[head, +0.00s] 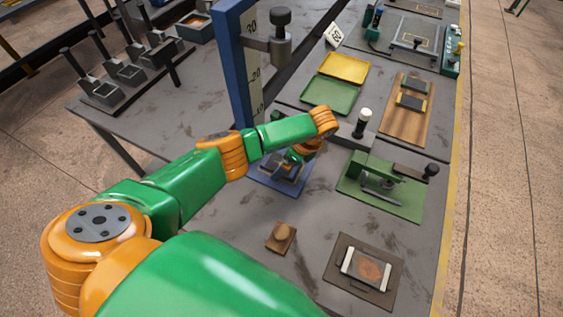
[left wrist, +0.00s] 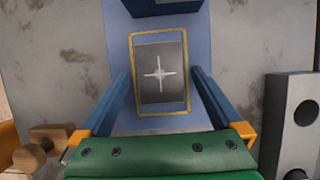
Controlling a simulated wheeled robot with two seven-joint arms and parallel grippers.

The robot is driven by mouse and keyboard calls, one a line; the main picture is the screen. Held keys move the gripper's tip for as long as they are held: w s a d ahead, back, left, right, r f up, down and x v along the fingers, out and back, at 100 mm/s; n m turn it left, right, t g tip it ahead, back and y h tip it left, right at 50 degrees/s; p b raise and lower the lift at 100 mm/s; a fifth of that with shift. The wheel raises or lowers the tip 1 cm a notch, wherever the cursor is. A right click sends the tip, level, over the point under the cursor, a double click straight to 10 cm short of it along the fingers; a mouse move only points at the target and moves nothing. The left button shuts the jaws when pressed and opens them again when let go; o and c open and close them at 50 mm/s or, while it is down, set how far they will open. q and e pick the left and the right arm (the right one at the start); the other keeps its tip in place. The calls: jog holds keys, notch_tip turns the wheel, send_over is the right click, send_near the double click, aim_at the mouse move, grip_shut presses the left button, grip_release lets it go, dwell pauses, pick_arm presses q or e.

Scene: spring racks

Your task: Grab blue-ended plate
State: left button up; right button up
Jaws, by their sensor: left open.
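My left gripper (head: 287,163) is over the blue base (head: 266,184) of the upright blue scale, partly hidden by my own arm. In the left wrist view the two blue fingers (left wrist: 160,73) are spread apart with nothing held between them. Between them, below, lies a dark grey rectangle with a white cross (left wrist: 158,74), framed by a yellow outline on the blue base (left wrist: 117,40). Two small dark plates lie on a wooden board: an upper one (head: 415,84) and a lower one (head: 411,102) with yellowish ends. I cannot make out clearly blue ends on either.
A green fixture (head: 350,185) with a black-knobbed lever stands right of the gripper. A yellow tray (head: 343,67) and a green tray (head: 329,95) lie behind. A brown block (head: 281,237) and a framed plate (head: 368,268) lie nearer. The blue scale column (head: 235,65) rises close behind the gripper.

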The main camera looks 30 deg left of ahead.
pick_arm(q)
jog(key=shift+w, duration=0.15)
jog(key=shift+s+a, duration=0.1)
jog(key=shift+s, duration=0.1)
jog(key=c, duration=1.1)
jog(key=shift+w, duration=0.15)
grip_shut()
